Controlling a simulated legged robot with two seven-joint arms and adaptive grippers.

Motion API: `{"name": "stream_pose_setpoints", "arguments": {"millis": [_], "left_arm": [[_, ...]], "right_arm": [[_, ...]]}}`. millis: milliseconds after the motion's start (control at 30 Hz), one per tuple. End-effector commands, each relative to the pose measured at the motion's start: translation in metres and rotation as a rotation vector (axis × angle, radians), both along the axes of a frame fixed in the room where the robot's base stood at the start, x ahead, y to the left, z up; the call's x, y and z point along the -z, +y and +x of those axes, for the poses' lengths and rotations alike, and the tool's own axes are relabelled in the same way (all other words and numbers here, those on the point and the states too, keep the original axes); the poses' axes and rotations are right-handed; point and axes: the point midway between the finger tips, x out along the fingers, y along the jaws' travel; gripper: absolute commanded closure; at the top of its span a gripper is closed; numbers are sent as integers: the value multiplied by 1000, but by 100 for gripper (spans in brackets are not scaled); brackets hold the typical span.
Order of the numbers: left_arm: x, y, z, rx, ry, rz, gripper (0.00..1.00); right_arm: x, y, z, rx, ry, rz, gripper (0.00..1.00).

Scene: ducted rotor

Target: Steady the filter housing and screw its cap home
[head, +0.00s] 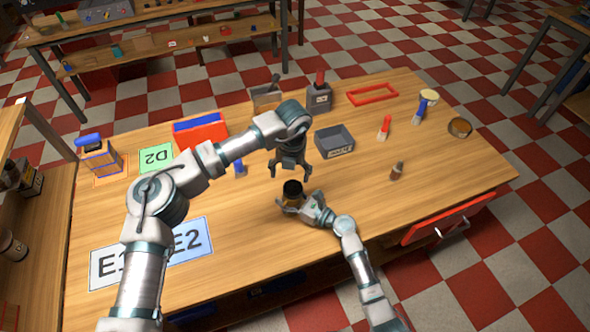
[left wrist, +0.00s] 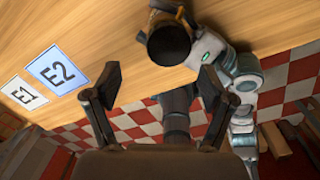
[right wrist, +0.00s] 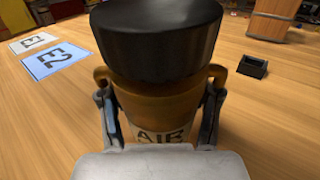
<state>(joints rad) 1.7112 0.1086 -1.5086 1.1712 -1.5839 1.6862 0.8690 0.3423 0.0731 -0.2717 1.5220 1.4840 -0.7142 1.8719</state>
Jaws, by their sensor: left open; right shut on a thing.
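The filter housing (right wrist: 165,104) is a brown-amber body with side lugs and an "AIR" label, upright on the table. In the head view only a little of the housing (head: 291,202) shows. The cap (head: 292,187) also shows in the head view. My right gripper (head: 296,209) is shut on the housing, one finger on each side. My left gripper (head: 290,173) is open and empty above the cap, pointing down. The cap (left wrist: 169,46) lies beyond its fingertips in the left wrist view.
Blue-and-white E2 (head: 190,240) and white E1 (head: 108,266) mats lie left. A red tray (head: 201,132) is behind. The table between housing and mats is clear.

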Motion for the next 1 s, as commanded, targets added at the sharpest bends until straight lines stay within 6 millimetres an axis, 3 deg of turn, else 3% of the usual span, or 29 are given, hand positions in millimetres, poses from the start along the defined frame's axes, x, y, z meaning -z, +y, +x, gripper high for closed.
{"name": "stream_pose_setpoints", "arguments": {"millis": [200,400,600,1000], "left_arm": [[-8,-10,-1,-519,-33,0,18],[-12,-15,-2,-813,-54,-2,18],[-13,-16,-2,-902,-62,-2,18],[-5,-15,-1,-901,-61,-2,18]], "right_arm": [[0,-1,0,1,0,-1,100],[1,-1,0,1,1,-1,100],[1,0,0,1,1,-1,100],[1,0,0,1,1,-1,100]]}}
